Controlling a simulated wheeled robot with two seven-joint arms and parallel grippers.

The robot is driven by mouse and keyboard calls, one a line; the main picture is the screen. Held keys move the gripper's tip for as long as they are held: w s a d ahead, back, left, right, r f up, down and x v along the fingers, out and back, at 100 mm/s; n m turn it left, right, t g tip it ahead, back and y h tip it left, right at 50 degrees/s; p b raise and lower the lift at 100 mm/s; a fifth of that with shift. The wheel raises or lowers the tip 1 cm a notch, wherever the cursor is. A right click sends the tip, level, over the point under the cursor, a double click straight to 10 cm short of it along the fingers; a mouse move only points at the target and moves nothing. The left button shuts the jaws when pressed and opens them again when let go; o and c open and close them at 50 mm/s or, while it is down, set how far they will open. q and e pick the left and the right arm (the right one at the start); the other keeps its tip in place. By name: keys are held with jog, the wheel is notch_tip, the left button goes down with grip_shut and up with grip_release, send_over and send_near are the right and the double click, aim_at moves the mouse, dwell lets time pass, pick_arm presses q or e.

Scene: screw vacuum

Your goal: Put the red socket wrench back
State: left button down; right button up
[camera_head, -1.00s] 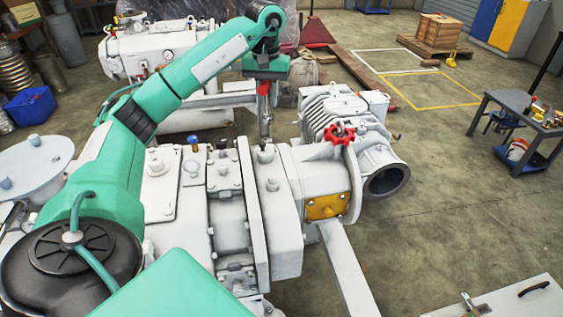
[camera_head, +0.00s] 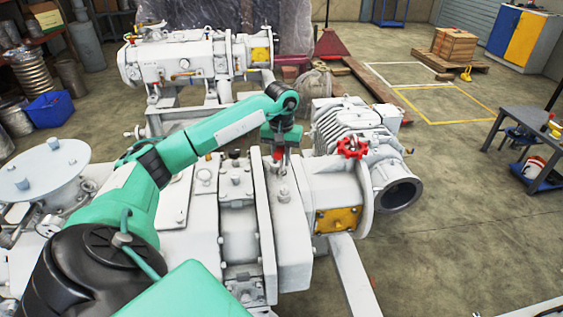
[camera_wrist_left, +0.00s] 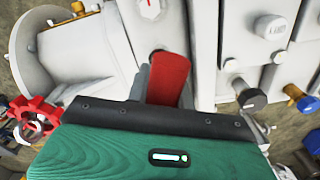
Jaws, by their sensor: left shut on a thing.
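The red socket wrench (camera_head: 278,155) is in my left gripper (camera_head: 281,148), upright over the top of the white vacuum machine (camera_head: 236,210). In the left wrist view the red handle (camera_wrist_left: 168,80) comes out from the jaws of my left gripper (camera_wrist_left: 160,95), against the machine's white surface. The wrench's lower end is over or beside a bolt-like fitting (camera_head: 282,188); I cannot tell whether they touch. My right gripper is not in view.
A red handwheel (camera_head: 352,147) and an open pipe flange (camera_head: 400,194) are right of the wrench. It also shows in the wrist view as a red wheel (camera_wrist_left: 35,120). A second white machine (camera_head: 190,60) stands behind. A side table (camera_head: 525,128) is far right, with clear floor between.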

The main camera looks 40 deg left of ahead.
pick_arm(q)
notch_tip(320, 180, down, 2)
jog(key=shift+f, duration=0.35)
jog(key=c, duration=1.4)
grip_release()
jog(key=shift+o, duration=1)
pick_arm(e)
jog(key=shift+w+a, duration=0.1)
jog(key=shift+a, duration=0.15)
pick_arm(q)
jog(key=shift+r, duration=0.1)
